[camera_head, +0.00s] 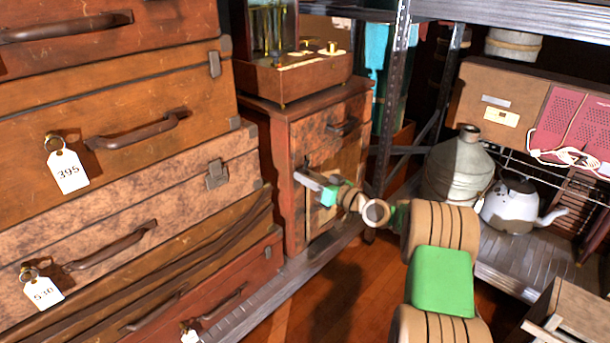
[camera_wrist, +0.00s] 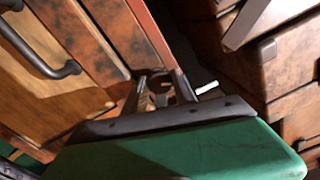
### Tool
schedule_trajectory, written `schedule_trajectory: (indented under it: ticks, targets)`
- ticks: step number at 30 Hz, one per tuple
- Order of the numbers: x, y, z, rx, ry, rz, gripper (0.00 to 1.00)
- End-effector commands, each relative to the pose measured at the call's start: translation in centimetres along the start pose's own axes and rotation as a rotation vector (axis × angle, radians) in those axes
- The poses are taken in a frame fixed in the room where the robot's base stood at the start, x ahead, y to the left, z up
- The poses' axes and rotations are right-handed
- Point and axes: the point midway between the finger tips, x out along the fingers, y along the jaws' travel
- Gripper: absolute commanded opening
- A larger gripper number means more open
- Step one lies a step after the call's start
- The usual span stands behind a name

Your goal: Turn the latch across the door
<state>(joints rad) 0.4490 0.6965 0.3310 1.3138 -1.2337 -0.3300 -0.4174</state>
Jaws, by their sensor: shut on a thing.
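A small wooden cabinet (camera_head: 292,134) stands beside the stacked suitcases. Its front has a drawer with a dark handle (camera_head: 344,127) above a lighter door (camera_head: 349,166). My gripper (camera_head: 304,176) is at the left edge of the cabinet front, near the height of the door's top. In the wrist view its fingers (camera_wrist: 166,90) are shut on a small dark piece, the latch (camera_wrist: 158,86), at the frame edge. The fingers hide most of the latch, so its angle cannot be told. A dark handle (camera_wrist: 40,62) on the cabinet front also shows in the wrist view.
Tagged suitcases (camera_head: 130,170) are stacked close on the left. A wooden device (camera_head: 300,75) sits on the cabinet. A metal shelf post (camera_head: 391,100) stands right of it, with a grey jug (camera_head: 456,170) and a kettle (camera_head: 515,208) beyond. Some floor (camera_head: 335,290) is clear.

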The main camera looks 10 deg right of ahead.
Motion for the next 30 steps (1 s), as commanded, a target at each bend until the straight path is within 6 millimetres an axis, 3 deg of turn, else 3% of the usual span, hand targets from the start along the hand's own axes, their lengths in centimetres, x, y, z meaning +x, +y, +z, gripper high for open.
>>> schedule_trajectory:
  ticks: [30]
  targets:
    - [0.07,-0.5,0.25,0.938,0.018,0.0,0.0]
